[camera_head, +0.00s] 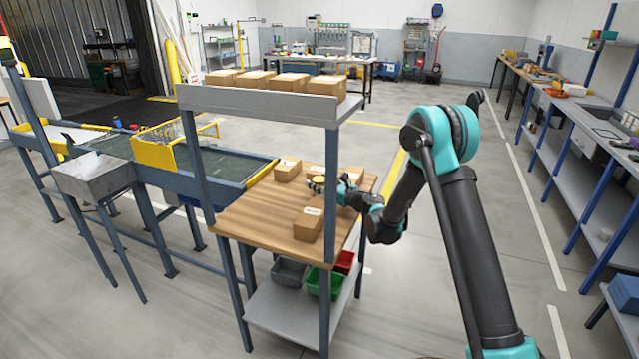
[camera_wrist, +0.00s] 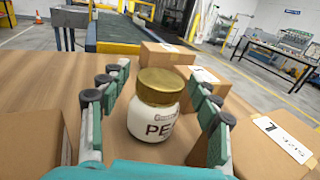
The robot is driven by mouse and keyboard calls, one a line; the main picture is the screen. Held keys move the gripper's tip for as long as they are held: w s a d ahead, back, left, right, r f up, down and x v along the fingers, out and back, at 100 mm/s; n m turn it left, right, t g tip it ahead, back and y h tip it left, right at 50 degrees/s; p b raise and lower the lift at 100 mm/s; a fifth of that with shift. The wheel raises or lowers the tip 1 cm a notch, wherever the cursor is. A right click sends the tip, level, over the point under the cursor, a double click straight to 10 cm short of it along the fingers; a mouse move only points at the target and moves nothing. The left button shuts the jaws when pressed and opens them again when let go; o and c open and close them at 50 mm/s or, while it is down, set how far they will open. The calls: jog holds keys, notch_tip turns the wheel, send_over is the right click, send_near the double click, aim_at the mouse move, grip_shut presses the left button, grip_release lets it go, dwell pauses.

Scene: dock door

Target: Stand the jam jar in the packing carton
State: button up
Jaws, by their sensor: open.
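A white jar with a gold lid (camera_wrist: 152,120) stands upright on the wooden bench top; its label reads "PE" with the rest cut off. The gold lid also shows small in the head view (camera_head: 317,182). My gripper (camera_wrist: 158,108) is open, with its fingers on either side of the jar and bare bench visible beside it. The head view shows my gripper (camera_head: 336,190) reaching in from the right. Brown cartons stand around the jar: one at the near side (camera_head: 308,224), one at the far left (camera_head: 287,170). I cannot tell which is the packing carton.
In the wrist view, a labelled carton (camera_wrist: 275,140) is close on the right, another carton (camera_wrist: 28,130) is on the left, and two are beyond the jar. A shelf (camera_head: 260,102) with several boxes hangs above the bench (camera_head: 255,215). A conveyor (camera_head: 225,160) adjoins on the left.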

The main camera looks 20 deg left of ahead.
jog(key=v, duration=1.2)
